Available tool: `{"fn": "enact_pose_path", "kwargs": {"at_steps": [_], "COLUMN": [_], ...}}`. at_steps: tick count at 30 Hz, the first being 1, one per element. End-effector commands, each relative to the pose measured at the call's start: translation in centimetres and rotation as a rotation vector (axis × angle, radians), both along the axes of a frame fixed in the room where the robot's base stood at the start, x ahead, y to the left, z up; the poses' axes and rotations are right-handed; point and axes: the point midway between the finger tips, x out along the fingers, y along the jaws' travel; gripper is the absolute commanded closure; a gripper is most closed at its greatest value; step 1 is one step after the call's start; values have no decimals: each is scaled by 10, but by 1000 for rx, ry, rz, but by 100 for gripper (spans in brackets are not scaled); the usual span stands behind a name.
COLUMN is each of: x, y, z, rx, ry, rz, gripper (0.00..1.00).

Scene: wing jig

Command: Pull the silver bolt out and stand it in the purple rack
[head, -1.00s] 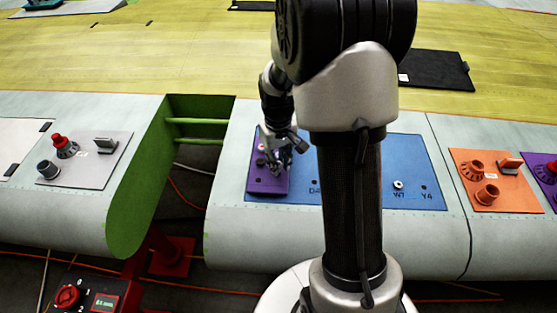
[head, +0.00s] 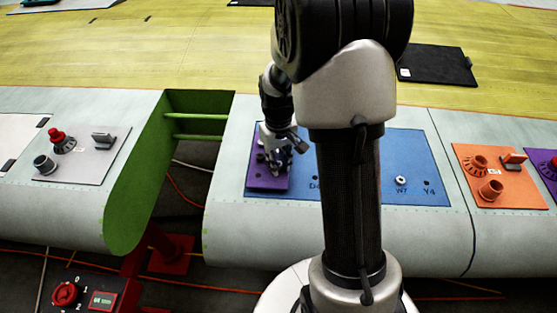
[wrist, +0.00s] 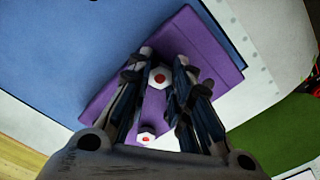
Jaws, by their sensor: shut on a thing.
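The purple rack (head: 268,184) lies on the left end of the blue plate (head: 330,190); it also shows in the wrist view (wrist: 200,40). My gripper (head: 272,168) is low over the rack, fingers pointing down. In the wrist view my gripper (wrist: 164,58) is shut on a silver hex-headed bolt (wrist: 160,77) with a red dot on top. A second similar hex head (wrist: 146,138) shows nearer the palm. The held bolt's shank is hidden, so I cannot tell whether it is in a rack hole or above it.
A pale round fitting (head: 401,180) sits by the W7 mark on the blue plate. An orange plate (head: 474,200) with fittings is to the right, a grey plate (head: 95,170) with fittings to the left. A green-edged gap (head: 195,130) opens left of the blue plate.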

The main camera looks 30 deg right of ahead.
Motion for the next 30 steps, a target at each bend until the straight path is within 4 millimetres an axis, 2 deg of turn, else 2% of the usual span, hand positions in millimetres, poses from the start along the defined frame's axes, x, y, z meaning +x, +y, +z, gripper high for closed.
{"fn": "enact_pose_path", "kwargs": {"at_steps": [6,7,17,26,30], "x": [0,0,0,0,1], "y": [0,0,0,0,0], "z": [0,0,0,0,11], "rx": [0,0,0,0,-1], "ry": [-1,-1,-1,-1,-4], "rz": [0,0,0,0,0], "gripper": [100,79,57,57,57]}}
